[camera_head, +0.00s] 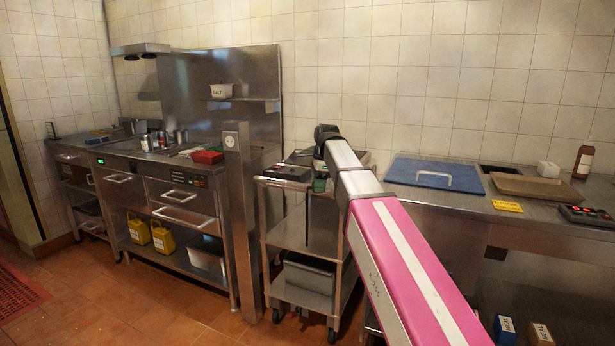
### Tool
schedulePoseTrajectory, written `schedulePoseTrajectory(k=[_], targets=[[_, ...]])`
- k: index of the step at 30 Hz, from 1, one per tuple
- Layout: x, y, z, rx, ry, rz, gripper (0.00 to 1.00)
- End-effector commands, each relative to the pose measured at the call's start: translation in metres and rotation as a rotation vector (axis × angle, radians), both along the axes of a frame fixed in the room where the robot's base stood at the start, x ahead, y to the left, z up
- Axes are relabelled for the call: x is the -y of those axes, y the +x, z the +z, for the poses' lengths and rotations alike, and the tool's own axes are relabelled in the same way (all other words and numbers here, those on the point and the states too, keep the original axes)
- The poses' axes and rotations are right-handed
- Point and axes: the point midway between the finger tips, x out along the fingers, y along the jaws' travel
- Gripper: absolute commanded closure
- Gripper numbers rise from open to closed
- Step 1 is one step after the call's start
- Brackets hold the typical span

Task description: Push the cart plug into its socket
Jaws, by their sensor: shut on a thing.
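The steel cart (313,236) stands in the middle of the head view, on castors, beside a steel post. A white round socket (231,141) faces out near the top of this post (240,190). My arm reaches in from the lower right, and its dark wrist end is above the cart top. My gripper (303,154) is small and dark here, to the right of the socket and apart from it. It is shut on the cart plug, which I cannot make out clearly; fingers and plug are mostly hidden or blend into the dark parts.
A black box (287,173) lies on the cart top. A steel cooking counter (130,148) with a red box (207,156) stands left of the post. At right, a worktop holds a blue board (433,174) and a brown tray (536,187). Open tiled floor lies at front left.

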Motion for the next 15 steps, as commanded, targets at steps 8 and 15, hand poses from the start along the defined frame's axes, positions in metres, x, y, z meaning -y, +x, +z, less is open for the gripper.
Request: schedulePoseTrajectory(k=[8,15], targets=[[0.065,-0.037,-0.045,-0.003,0.0,0.457,0.81],[0.119,-0.066,-0.081,-0.004,0.0,0.857,0.81]])
